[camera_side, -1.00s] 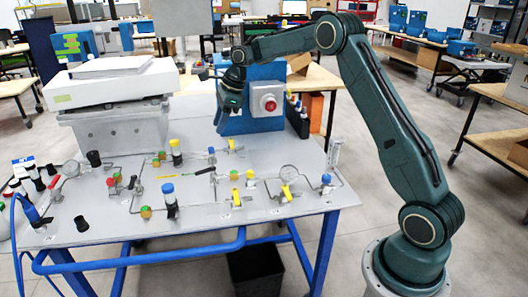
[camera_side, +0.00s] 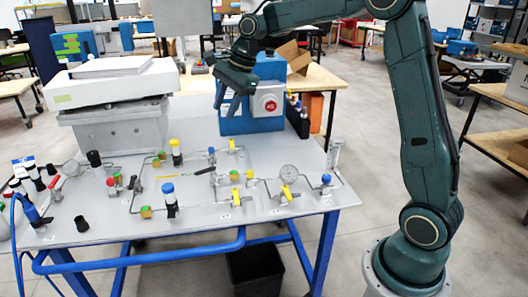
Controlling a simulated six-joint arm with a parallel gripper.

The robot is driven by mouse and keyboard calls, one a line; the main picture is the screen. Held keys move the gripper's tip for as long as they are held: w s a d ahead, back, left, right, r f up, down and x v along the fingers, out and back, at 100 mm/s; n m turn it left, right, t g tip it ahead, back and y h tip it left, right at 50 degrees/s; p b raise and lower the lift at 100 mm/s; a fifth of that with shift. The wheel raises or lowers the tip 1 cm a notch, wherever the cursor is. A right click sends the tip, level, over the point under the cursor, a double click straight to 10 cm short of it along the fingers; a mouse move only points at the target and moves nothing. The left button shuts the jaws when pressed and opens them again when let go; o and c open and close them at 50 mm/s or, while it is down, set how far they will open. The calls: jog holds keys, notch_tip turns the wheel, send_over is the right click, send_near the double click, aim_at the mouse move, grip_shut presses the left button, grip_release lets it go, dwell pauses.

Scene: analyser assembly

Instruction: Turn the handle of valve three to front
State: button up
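The panel (camera_side: 190,225) carries pipes with several small valves. Yellow valve handles show at the front right (camera_side: 287,193), at the front middle (camera_side: 236,197) and further back (camera_side: 231,145). A red handle (camera_side: 57,183) sits at the left and another red one (camera_side: 131,182) nearer the middle. Labels are too small to read, so I cannot tell which is valve three. My gripper (camera_side: 227,107) hangs above the back of the panel, in front of the blue box. Its two fingers point down and look spread apart with nothing between them. It is well clear of every handle.
The blue box (camera_side: 235,122) with a red button (camera_side: 270,105) stands at the back of the panel. A white device (camera_side: 120,88) fills the back left. Blue-capped (camera_side: 170,200) and yellow-capped (camera_side: 176,152) cylinders and a gauge (camera_side: 289,173) stand up from the panel.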

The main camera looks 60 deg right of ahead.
jog(key=shift+s+a+r+n, duration=0.3)
jog(key=shift+s+r+n, duration=0.15)
jog(key=shift+s, duration=0.2)
jog(key=shift+s+a+r+n, duration=0.35)
jog(key=shift+s+n, duration=0.05)
jog(key=shift+s, duration=0.25)
jog(key=shift+s+a+r+n, duration=0.3)
jog(key=shift+s+r+n, duration=0.15)
jog(key=shift+s, duration=0.2)
jog(key=m+g+h, duration=0.2)
jog(key=m+g, duration=0.2)
jog(key=m, duration=0.2)
send_over(202, 171)
notch_tip(202, 171, down, 13)
jog(key=shift+r, duration=0.15)
jog(key=shift+f, duration=6.9)
